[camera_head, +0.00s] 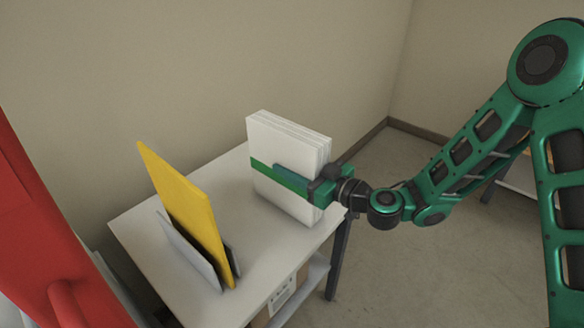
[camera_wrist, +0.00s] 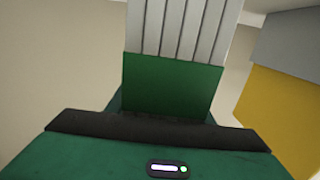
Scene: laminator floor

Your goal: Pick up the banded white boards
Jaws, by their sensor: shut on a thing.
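The banded white boards (camera_head: 285,145) stand upright as a stack at the right end of the white table, with a green band (camera_head: 262,170) around their middle. My gripper (camera_head: 295,180) reaches in from the right and is shut on the stack at the band's height. In the wrist view the white board edges (camera_wrist: 180,28) rise above the green band (camera_wrist: 172,85), close in front of my gripper. The far side of the stack is hidden. I cannot tell whether the stack's bottom touches the tabletop.
A yellow panel (camera_head: 190,205) leans in a grey holder (camera_head: 187,250) on the white table (camera_head: 140,222), left of the boards. It also shows in the wrist view (camera_wrist: 285,115). A red object (camera_head: 40,210) stands at the left. The wall is close behind; open floor lies right.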

